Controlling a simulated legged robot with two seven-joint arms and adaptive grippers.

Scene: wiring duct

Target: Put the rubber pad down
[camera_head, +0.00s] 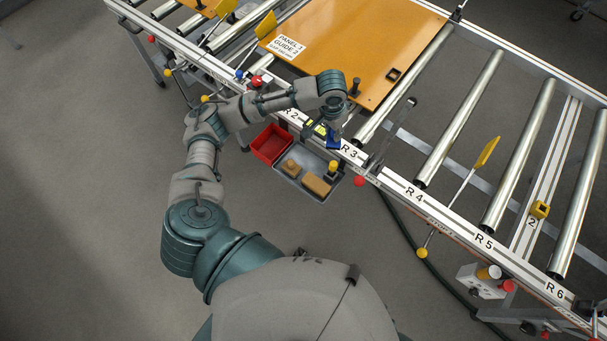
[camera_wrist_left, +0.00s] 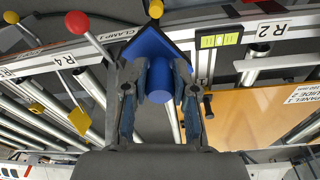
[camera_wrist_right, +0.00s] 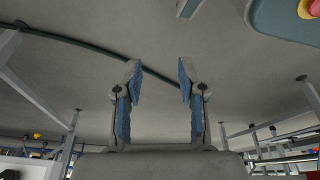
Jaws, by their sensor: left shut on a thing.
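My left gripper (camera_head: 331,124) is over the front rail near the R3 mark. It is shut on a blue piece with a round grip and a dark-edged, angular plate, which I take as the rubber pad (camera_head: 333,141). In the left wrist view the fingers of the left gripper (camera_wrist_left: 160,84) close on the round grip of the pad (camera_wrist_left: 152,46), with the plate beyond the fingertips, at the rail. I cannot tell whether the plate touches the rail. My right gripper (camera_wrist_right: 158,85) is open and empty, with grey floor beyond it.
A grey tray (camera_head: 318,196) with tan blocks and a yellow-topped piece hangs beside the rail, next to a red bin (camera_head: 271,143). A yellow-green level (camera_wrist_left: 218,40) is on the rail close to the pad. An orange panel (camera_head: 350,45) lies on the rollers behind.

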